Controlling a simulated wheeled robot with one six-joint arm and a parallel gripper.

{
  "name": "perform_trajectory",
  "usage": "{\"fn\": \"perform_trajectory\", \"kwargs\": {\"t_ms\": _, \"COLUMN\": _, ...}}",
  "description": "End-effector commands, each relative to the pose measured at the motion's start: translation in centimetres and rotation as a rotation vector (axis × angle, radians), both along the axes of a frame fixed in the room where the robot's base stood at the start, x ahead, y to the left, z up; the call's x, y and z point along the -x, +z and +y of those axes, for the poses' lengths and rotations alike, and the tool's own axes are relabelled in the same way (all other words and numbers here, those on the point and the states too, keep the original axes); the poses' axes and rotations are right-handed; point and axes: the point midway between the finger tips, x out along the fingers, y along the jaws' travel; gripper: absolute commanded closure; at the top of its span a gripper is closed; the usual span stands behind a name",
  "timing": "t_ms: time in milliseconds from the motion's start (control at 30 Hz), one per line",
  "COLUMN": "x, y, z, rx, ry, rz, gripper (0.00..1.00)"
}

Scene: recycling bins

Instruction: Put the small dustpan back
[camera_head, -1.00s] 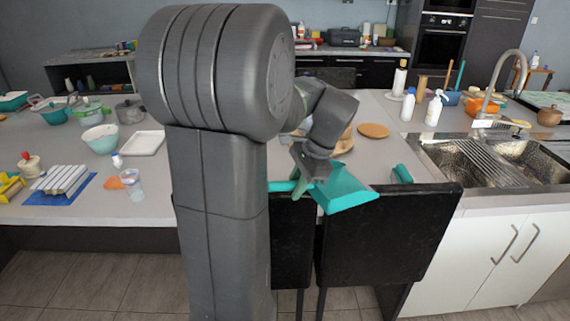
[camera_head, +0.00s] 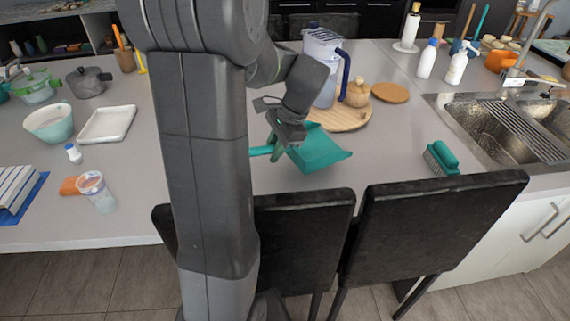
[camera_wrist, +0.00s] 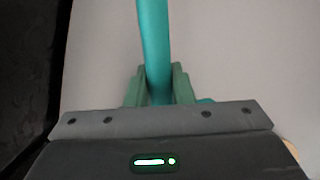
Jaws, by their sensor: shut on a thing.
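The small teal dustpan (camera_head: 322,151) is over the grey counter (camera_head: 370,150), in front of the round wooden board. My gripper (camera_head: 284,142) is shut on its handle (camera_head: 260,151). In the wrist view the teal handle (camera_wrist: 153,40) runs up between the green fingers of my gripper (camera_wrist: 158,88). I cannot tell whether the pan touches the counter. A teal brush (camera_head: 441,158) lies on the counter to the right, near the sink.
Two black chairs (camera_head: 430,228) stand at the counter's front edge. Behind the dustpan are a wooden board (camera_head: 338,120) and a pitcher (camera_head: 322,65). The sink (camera_head: 500,120) is at right. Counter between dustpan and brush is clear.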

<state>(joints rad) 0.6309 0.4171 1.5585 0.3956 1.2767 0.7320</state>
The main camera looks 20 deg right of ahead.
Motion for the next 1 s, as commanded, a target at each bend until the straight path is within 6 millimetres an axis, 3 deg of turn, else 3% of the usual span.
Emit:
{"fn": "perform_trajectory", "kwargs": {"t_ms": 100, "x": 0.1, "y": -2.0, "z": 0.0, "rx": -0.002, "ry": 0.000, "rz": 0.003, "gripper": 1.00}}
{"fn": "perform_trajectory", "kwargs": {"t_ms": 333, "x": 0.0, "y": -3.9, "z": 0.0, "rx": -0.001, "ry": 0.000, "rz": 0.002, "gripper": 1.00}}
{"fn": "perform_trajectory", "kwargs": {"t_ms": 500, "x": 0.0, "y": -6.3, "z": 0.0, "rx": -0.002, "ry": -0.001, "rz": 0.003, "gripper": 1.00}}
{"fn": "perform_trajectory", "kwargs": {"t_ms": 867, "x": 0.0, "y": -6.9, "z": 0.0, "rx": 0.000, "ry": 0.001, "rz": 0.000, "gripper": 1.00}}
{"fn": "perform_trajectory", "kwargs": {"t_ms": 900, "x": 0.0, "y": -6.9, "z": 0.0, "rx": 0.000, "ry": 0.001, "rz": 0.000, "gripper": 0.73}}
{"fn": "perform_trajectory", "kwargs": {"t_ms": 1000, "x": 0.0, "y": -6.8, "z": 0.0, "rx": 0.000, "ry": 0.001, "rz": 0.000, "gripper": 0.57}}
